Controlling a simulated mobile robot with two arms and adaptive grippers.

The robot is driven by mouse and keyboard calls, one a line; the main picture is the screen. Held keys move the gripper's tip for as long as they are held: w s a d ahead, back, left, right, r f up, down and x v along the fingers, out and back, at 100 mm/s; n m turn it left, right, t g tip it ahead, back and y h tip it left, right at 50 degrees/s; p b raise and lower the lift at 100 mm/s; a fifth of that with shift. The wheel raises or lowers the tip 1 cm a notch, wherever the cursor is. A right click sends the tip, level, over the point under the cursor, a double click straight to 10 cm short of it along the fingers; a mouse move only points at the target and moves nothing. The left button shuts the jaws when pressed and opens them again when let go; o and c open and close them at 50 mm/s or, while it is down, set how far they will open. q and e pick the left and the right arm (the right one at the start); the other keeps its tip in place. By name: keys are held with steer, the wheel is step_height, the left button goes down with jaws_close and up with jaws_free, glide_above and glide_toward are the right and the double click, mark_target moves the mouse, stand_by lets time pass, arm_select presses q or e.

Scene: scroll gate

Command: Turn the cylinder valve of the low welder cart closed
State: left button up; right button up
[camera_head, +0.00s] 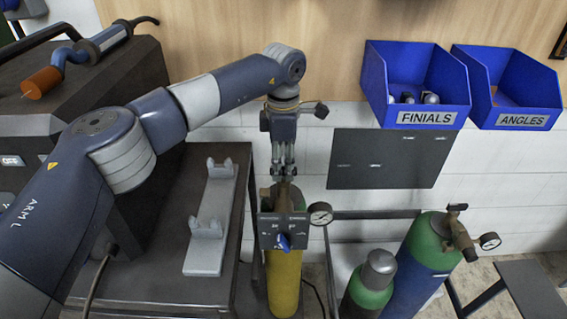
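A yellow gas cylinder (283,283) with a brownish-green shoulder stands upright beside the cart on the left. A dark plate (283,222) with small labels and a blue lever or knob (284,242) sits in front of its neck, with a round gauge (320,213) to the right. My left gripper (284,172) points down over the top of this cylinder, its narrow fingers close together at the valve. The valve handle is hidden behind the fingers and plate, and I cannot tell whether they touch it. My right gripper is out of view.
The dark cart (165,225) carries a grey cradle (211,222) and, farther left, a torch-like tool (75,58). A green-and-blue cylinder (425,262) and a smaller green one (371,285) stand at right. Blue bins (418,117) hang on the wall above.

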mark_target(284, 168)
arm_select(q)
step_height(284, 168, up, 12)
stand_by(0.6)
steer(key=shift+s+f, duration=0.1)
